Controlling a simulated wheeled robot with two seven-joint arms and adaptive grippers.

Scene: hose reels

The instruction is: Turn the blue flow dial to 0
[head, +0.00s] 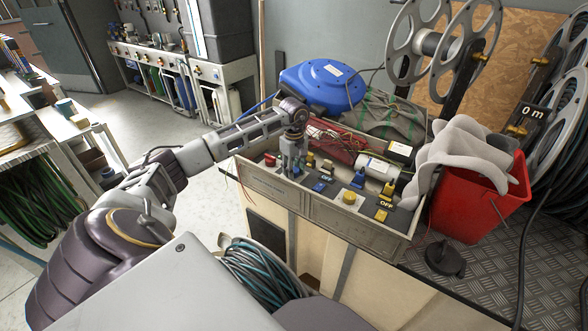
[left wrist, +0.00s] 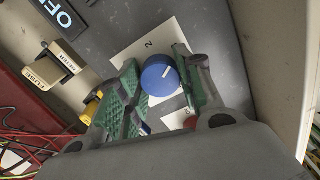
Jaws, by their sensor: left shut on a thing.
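The blue flow dial (left wrist: 157,80) shows in the left wrist view, on a white scale plate (left wrist: 138,50) fixed to a grey panel. A "2" is readable on the plate; its other marks are hidden or unclear. A short white line on the dial's face points to the upper right of that view. My left gripper (left wrist: 158,70) is shut on the dial, with green-padded fingers on two opposite sides. In the head view my left gripper (head: 293,154) reaches down onto the panel's left part and mostly hides the dial. My right gripper is not in view.
The panel box (head: 270,190) also holds a yellow round knob (head: 349,197), switches, and an OFF label (head: 386,205). A red bucket with grey cloth (head: 480,200) stands right, a blue hose reel (head: 322,86) behind.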

